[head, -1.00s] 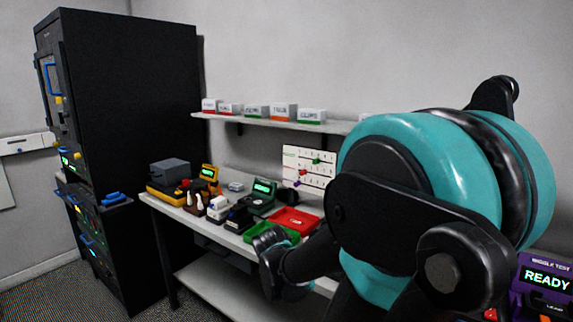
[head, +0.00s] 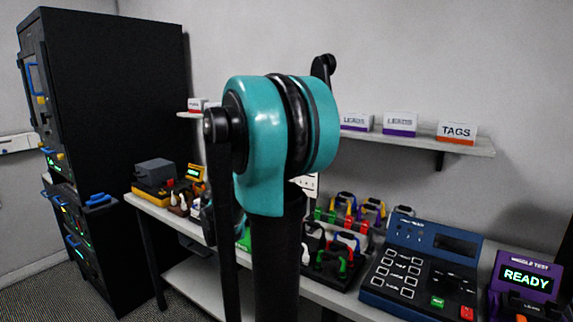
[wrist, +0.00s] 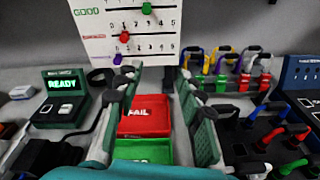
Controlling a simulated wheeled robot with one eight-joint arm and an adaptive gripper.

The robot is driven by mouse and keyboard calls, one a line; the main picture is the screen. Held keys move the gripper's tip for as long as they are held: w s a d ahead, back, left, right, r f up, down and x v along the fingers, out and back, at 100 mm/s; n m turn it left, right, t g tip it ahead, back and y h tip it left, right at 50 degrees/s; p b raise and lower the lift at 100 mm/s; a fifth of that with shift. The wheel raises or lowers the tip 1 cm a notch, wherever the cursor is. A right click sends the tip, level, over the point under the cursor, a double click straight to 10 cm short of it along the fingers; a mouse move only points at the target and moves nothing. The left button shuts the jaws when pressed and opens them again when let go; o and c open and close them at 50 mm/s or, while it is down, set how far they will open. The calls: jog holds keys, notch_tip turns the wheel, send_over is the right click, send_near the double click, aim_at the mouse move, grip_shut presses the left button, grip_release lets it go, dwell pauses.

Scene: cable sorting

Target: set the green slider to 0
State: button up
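The white slider board (wrist: 88,42) stands upright at the back of the bench in the wrist view. The green slider knob (wrist: 147,8) is on its top row, marked GOOD, right of the row's middle. I cannot read its exact setting. A red knob (wrist: 124,36) and a purple knob (wrist: 117,59) are on lower rows. My gripper (wrist: 153,77) is open and empty, its fingers spread below and in front of the board, apart from the green knob. In the head view my arm hides most of the board; only a white edge (head: 308,183) shows.
A red FAIL tray (wrist: 145,117) and a green tray (wrist: 143,150) lie between and below my fingers. A green READY box (wrist: 62,98) stands left. Several coloured cable holders (wrist: 225,62) stand right, near a blue keypad console (head: 415,270).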

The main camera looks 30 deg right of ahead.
notch_tip(320, 180, up, 4)
jog(key=w+n+h, duration=0.2)
jog(key=w+n, duration=0.1)
jog(key=x, duration=1.7)
jog(key=shift+w+t, duration=0.3)
jog(key=shift+d+f, duration=0.1)
grip_shut()
